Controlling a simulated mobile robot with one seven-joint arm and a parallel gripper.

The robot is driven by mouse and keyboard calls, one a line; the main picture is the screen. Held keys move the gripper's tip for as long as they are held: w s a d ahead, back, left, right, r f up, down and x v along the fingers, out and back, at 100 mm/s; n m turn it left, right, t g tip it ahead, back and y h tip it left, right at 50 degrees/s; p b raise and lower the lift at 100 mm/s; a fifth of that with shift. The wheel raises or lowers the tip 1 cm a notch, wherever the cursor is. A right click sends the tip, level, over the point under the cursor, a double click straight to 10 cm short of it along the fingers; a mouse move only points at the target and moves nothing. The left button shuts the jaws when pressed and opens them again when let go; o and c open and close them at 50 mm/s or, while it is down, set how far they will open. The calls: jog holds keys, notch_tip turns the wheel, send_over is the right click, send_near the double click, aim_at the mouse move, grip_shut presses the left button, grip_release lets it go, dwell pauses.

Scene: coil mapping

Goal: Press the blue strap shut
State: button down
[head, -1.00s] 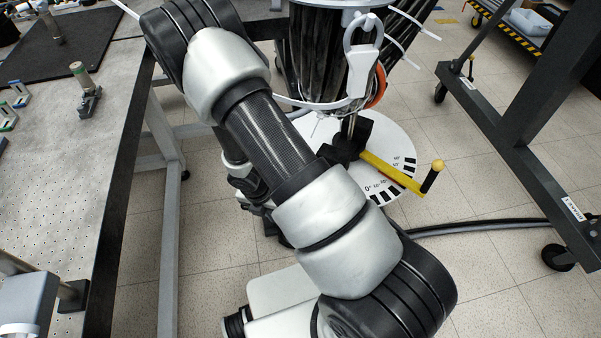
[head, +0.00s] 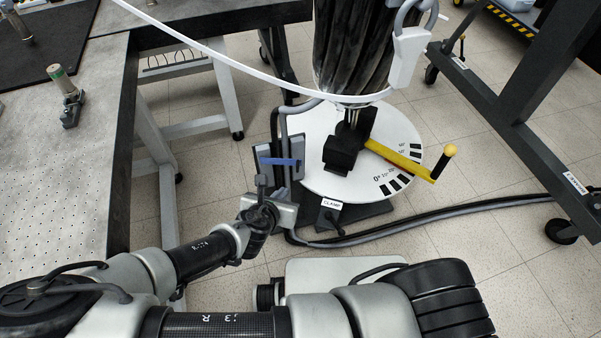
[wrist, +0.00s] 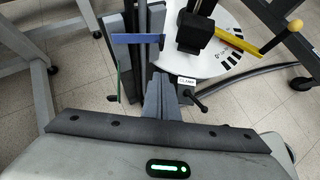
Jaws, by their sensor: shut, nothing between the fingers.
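The blue strap (head: 279,161) is a short flat bar lying crosswise near the top of a dark upright bracket (head: 264,170) beside the round white plate. My gripper (head: 262,181) is shut and empty, just in front of the bracket and below the strap. In the wrist view my gripper's fingertips (wrist: 158,78) point toward the bracket, with a visible gap to the strap.
A green strap (wrist: 118,78) hangs upright left of the bracket. The white plate (head: 310,125) has a yellow lever (head: 400,160) and a black knob labelled CLAMP (head: 330,218). A metal table (head: 60,170) stands left, a dark frame (head: 500,130) right. A white cable (head: 230,62) crosses above.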

jog(key=b, duration=0.2)
send_near(297, 171)
notch_tip(297, 171, down, 4)
jog(key=w, duration=0.2)
jog(key=w+d+b, duration=0.1)
jog(key=w, duration=0.1)
jog(key=shift+d+r, duration=0.1)
jog(key=shift+r, duration=0.1)
jog(key=w+n+y, duration=0.1)
jog(key=w+d+n+p, duration=0.1)
jog(key=w, duration=0.1)
jog(key=w+d+n+y, duration=0.1)
jog(key=w, duration=0.1)
jog(key=shift+d+y+p, duration=0.1)
jog(key=shift+y+p, duration=0.2)
jog(key=shift+p, duration=0.1)
